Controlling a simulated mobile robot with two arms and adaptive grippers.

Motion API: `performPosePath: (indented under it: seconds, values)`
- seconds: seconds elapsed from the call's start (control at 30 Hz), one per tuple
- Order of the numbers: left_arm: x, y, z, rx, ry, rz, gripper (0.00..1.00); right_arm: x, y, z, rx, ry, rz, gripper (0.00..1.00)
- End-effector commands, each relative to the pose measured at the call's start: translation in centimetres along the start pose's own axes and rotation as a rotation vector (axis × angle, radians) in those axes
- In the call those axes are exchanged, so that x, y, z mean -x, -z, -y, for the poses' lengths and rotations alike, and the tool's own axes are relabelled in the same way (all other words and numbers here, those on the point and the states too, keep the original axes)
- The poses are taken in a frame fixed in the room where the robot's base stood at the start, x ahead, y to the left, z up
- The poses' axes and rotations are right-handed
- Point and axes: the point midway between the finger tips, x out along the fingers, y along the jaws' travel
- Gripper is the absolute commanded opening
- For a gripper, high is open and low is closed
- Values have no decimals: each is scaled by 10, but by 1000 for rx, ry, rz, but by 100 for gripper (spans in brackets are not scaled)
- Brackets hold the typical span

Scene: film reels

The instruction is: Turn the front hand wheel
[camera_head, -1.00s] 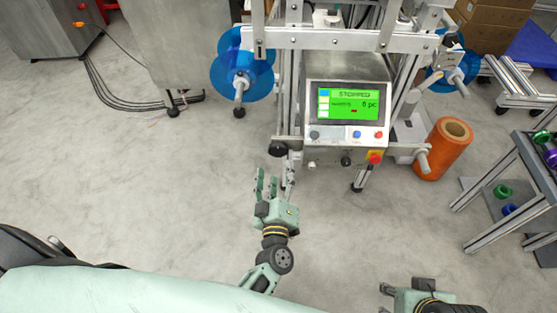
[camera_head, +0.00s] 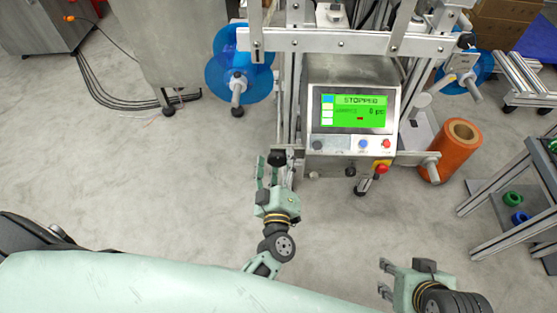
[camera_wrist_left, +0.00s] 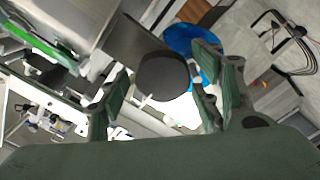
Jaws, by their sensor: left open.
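The front hand wheel is a black round knob (camera_head: 277,158) at the left end of the rail below the machine's control panel. In the left wrist view the black knob (camera_wrist_left: 162,76) appears large, between the fingers. My left gripper (camera_head: 275,173) is open, its fingers spread to either side of the knob. The left wrist view shows the fingers (camera_wrist_left: 160,85) apart, not closed on it; I cannot tell whether either touches. My right gripper (camera_head: 384,279) is open and empty at the lower right, away from the machine.
The control panel (camera_head: 352,112) with a green "STOPPED" screen stands right of the knob. A red and yellow switch (camera_head: 381,168) sits below it. A blue reel (camera_head: 240,65) is at upper left, an orange roll (camera_head: 452,150) at right. The floor (camera_head: 130,190) at left is clear.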

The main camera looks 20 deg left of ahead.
Motion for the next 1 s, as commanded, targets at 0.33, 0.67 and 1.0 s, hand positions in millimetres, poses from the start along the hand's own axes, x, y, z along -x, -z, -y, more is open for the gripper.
performPosePath:
  seconds: [0.33, 0.67, 1.0]
  values:
    - [0, 0, 0, 0, 0, 0, 35, 0, 0, 0, 0, 0, 1, 40]
    - [0, 0, -1, 3, -1, -1, 16, 0, 0, 0, 0, 0, 1, 40]
    - [0, 1, -2, 107, -3, -1, 15, 0, 1, 0, 0, 0, -4, 40]
